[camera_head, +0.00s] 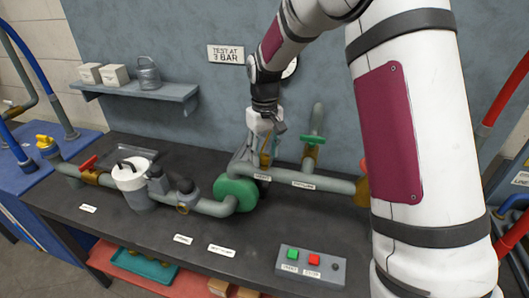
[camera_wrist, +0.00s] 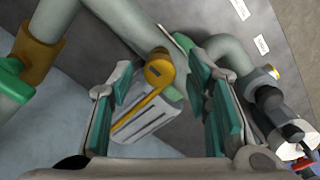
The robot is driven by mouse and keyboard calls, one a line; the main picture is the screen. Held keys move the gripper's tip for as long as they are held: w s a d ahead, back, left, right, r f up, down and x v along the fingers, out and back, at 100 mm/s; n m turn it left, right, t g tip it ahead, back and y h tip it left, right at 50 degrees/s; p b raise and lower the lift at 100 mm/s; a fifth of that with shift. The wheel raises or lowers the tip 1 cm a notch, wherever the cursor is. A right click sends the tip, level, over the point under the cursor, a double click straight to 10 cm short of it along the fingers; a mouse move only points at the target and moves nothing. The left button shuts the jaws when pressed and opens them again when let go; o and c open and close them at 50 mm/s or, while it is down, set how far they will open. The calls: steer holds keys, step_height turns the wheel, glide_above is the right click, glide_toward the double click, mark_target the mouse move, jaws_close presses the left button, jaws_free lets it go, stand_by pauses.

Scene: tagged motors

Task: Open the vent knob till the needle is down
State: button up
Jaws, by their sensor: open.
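A brass-yellow fitting with a rounded head and a thin arm (camera_wrist: 159,70) shows between my fingers in the wrist view; it may be the vent knob, but I cannot tell for sure. In the head view a brass part (camera_head: 266,158) shows just behind my gripper (camera_head: 256,155), above the grey pipe. My gripper (camera_wrist: 160,88) is open, with one teal-padded finger on each side of the fitting; contact is not clear. A round white dial (camera_head: 290,68) on the back wall is mostly hidden by my arm, and its needle cannot be read.
A green pump body (camera_head: 236,194) and grey pipe run along the dark bench (camera_head: 140,232). A green-handled valve (camera_head: 313,139) stands right of my gripper. A red-handled valve (camera_head: 90,165) and white-lidded pot are at left. A button box (camera_head: 310,266) sits at the front.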

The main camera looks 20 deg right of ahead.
mark_target(264, 155)
step_height(264, 155, up, 12)
stand_by(0.5)
steer(key=s+r+m+t, duration=0.1)
steer(key=s+r+t, duration=0.1)
steer(key=s+r, duration=0.45)
steer(key=s+r+t, duration=0.1)
steer(key=s+r, duration=0.2)
steer(key=s, duration=0.7)
steer(key=s+f+m+t, duration=0.1)
steer(key=s+f+t, duration=0.1)
steer(key=s, duration=1.2)
steer(key=shift+f+t, duration=0.3)
steer(key=shift+f, duration=0.25)
